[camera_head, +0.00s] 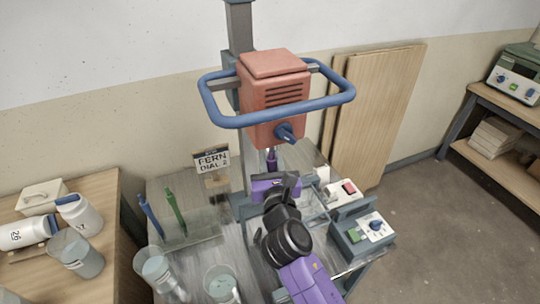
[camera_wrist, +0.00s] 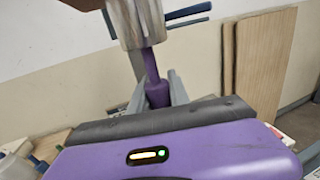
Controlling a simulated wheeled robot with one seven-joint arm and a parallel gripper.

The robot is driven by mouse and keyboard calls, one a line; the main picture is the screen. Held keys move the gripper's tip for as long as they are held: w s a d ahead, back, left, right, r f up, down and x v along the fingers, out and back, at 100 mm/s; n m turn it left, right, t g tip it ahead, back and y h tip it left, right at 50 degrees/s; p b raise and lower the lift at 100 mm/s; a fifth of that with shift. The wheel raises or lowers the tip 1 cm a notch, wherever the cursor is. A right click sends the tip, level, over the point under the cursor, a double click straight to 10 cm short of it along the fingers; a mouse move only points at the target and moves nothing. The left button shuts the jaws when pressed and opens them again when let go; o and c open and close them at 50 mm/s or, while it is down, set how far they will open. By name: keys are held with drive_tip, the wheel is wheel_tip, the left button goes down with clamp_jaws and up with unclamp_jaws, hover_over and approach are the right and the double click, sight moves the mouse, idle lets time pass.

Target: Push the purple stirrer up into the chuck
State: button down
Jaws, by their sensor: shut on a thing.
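The purple stirrer (camera_wrist: 152,68) stands roughly upright in the wrist view. Its thin top reaches the lower end of the metal chuck (camera_wrist: 137,22); I cannot tell how far inside it is. In the head view the purple stirrer (camera_head: 271,159) shows just under the red mixer head (camera_head: 274,92). My gripper (camera_wrist: 158,88) is shut on the stirrer, with grey fingers on either side of its thicker part. In the head view my gripper (camera_head: 274,183) is below the mixer head, and its fingertips are mostly hidden. The stirrer's lower part is hidden behind my gripper.
A blue guard bar (camera_head: 278,118) rings the mixer head. A control box (camera_head: 362,232) stands at right on the bench. Green (camera_head: 174,212) and blue (camera_head: 150,216) stirrers stand at left, near a sign (camera_head: 211,161) and clear buckets (camera_head: 220,282).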

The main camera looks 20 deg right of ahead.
drive_tip(key=shift+r+p, duration=0.55)
drive_tip(key=shift+p, duration=0.2)
idle(0.8)
drive_tip(key=shift+r, duration=0.8)
idle(1.4)
drive_tip(key=c, duration=1.1)
unclamp_jaws()
drive_tip(key=shift+c, duration=0.2)
drive_tip(key=shift+s+f, duration=0.1)
